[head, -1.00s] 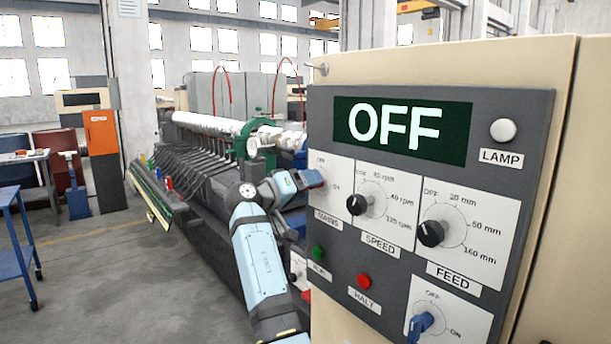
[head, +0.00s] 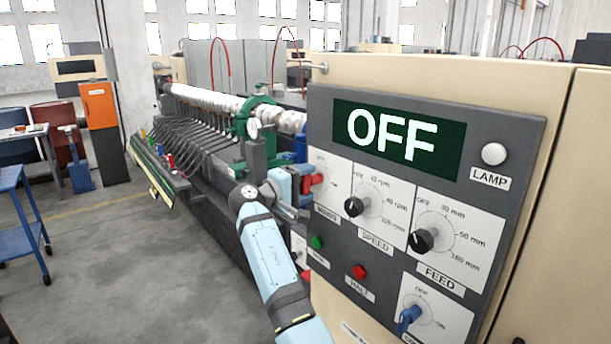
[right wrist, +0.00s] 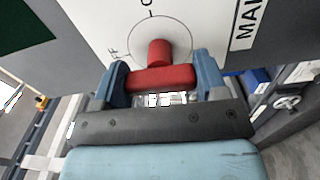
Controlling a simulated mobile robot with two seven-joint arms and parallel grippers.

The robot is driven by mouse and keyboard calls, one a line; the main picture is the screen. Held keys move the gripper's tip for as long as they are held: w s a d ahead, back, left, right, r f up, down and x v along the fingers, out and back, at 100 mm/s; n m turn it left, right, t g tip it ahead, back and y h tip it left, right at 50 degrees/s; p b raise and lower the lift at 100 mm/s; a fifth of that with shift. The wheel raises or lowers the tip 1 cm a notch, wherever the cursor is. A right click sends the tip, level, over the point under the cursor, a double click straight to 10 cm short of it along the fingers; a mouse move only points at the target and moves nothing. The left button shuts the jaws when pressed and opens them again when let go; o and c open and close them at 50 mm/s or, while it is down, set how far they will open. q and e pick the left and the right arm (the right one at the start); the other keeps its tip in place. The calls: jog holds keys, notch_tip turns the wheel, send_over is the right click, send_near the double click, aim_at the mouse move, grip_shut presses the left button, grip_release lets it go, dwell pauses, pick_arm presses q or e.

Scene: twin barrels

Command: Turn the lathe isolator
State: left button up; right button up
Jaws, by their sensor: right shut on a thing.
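The lathe isolator is the red handle (head: 316,181) on the MAINS plate (head: 331,171), at the panel's upper left in the head view. My right gripper (head: 306,182) is at it. In the right wrist view, the gripper (right wrist: 162,82) has one blue finger at each end of the red handle (right wrist: 160,77) and is shut on it. The handle's bar lies level across that picture; its round red stem meets the white dial (right wrist: 185,30). The dial's marks are partly cut off there. The display (head: 398,137) reads OFF. My left gripper is not in view.
SPEED (head: 354,207) and FEED (head: 422,240) knobs sit right of the isolator. Green (head: 317,242) and red (head: 359,271) buttons are below, with a blue switch (head: 409,319) lower right. The lathe (head: 215,105) stands behind my right arm.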

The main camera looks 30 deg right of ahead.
jog(key=shift+n, duration=0.3)
jog(key=o, duration=0.9)
jog(key=shift+o, duration=0.2)
jog(key=shift+a, duration=0.15)
jog(key=s+a+b, duration=0.1)
jog(key=a+b, duration=0.1)
jog(key=a, duration=1.1)
jog(key=shift+a+b, duration=0.3)
